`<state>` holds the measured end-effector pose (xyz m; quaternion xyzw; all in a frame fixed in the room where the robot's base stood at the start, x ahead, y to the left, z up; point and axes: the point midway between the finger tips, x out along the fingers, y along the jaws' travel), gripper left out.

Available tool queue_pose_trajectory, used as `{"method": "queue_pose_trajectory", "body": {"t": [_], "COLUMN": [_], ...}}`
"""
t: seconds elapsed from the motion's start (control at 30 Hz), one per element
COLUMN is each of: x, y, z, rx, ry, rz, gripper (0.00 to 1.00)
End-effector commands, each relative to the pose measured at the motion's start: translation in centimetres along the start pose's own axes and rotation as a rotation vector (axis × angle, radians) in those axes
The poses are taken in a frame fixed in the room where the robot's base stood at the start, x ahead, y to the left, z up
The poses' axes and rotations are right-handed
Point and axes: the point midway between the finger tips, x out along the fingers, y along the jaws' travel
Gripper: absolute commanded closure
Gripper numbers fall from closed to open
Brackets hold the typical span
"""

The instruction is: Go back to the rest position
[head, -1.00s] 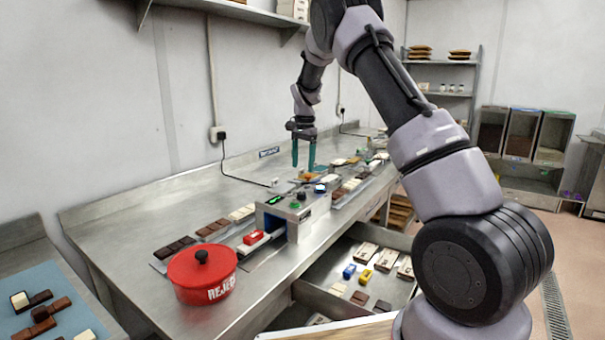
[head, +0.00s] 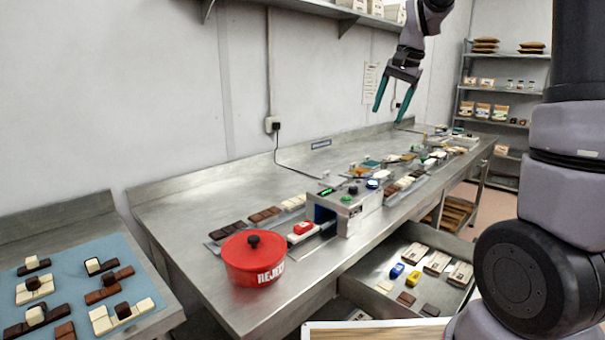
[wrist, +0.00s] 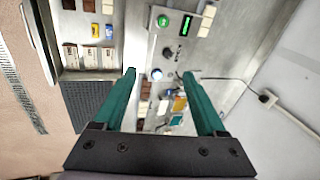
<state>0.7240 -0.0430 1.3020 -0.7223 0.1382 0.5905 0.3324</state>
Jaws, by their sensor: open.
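My gripper (head: 393,96) has two teal fingers. In the head view it hangs high above the far part of the steel bench (head: 190,207), clear of everything on it. In the wrist view my gripper (wrist: 162,76) is open, with nothing between its fingers. Below it the wrist view shows the grey machine (wrist: 178,35) with a green button and a small green display, and several small items on the bench.
A red lidded pot (head: 254,262) marked REJECT stands at the bench's near end. The grey machine also shows in the head view (head: 352,213). An open drawer (head: 383,308) juts out below. A wall shelf (head: 345,17) runs above. A blue mat (head: 70,283) holds chocolate pieces at left.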

Motion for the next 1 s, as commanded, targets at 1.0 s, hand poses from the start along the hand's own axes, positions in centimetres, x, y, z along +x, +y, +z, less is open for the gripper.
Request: {"method": "queue_pose_trajectory", "body": {"t": [1.0], "x": [-9.4], "y": [15.5], "z": [18.3], "rx": [-0.363], "ry": [0.304], "rz": [-0.161], "gripper": [0.26]}}
